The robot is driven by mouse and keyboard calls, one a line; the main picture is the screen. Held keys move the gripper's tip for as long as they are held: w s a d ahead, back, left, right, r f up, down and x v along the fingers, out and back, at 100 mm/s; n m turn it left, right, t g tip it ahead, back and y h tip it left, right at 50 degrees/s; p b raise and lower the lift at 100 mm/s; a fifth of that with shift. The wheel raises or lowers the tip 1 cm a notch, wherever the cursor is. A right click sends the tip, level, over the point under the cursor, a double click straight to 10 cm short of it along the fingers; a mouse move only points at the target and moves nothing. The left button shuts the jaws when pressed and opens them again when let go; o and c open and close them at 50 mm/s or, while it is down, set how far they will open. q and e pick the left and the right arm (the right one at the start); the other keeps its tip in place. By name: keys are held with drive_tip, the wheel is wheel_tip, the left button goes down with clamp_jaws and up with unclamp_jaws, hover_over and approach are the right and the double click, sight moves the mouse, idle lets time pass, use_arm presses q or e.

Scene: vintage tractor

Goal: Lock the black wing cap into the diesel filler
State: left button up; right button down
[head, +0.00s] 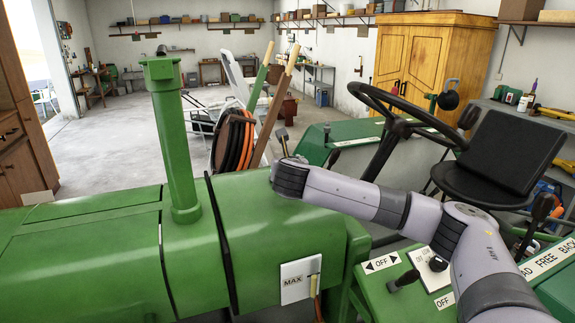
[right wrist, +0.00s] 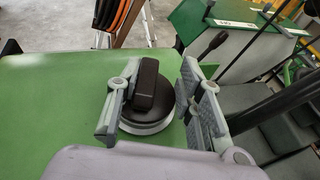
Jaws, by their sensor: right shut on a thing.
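The black wing cap (right wrist: 148,84) shows in the right wrist view, a round dark disc with a raised bar across it. It sits over the pale metal ring of the diesel filler (right wrist: 148,127) on the green hood. My right gripper (right wrist: 160,72) is around the cap, one grey finger on each side, and shut on it. The left finger lies close against the raised bar; exact contact on the right side is hard to see. In the head view the cap, filler and right fingers are hidden behind my right arm and the hood. My left gripper is not in view.
The green hood (head: 95,262) with its upright exhaust stack (head: 173,140) fills the head view's front left. The steering wheel (head: 375,105) and black seat (head: 510,140) stand near my right arm.

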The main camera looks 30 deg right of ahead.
drive_tip(key=n+y, duration=0.1)
drive_tip(key=n+t+y, duration=0.1)
drive_tip(key=n+y, duration=0.1)
drive_tip(key=shift+d+f, duration=0.15)
drive_tip(key=shift+f, duration=0.15)
drive_tip(key=c, duration=1.5)
unclamp_jaws()
drive_tip(key=shift+w+y, duration=0.15)
drive_tip(key=shift+y, duration=0.15)
drive_tip(key=o, duration=0.4)
drive_tip(key=shift+o, duration=0.5)
drive_tip(key=v, duration=1.2)
drive_tip(key=shift+f, duration=0.1)
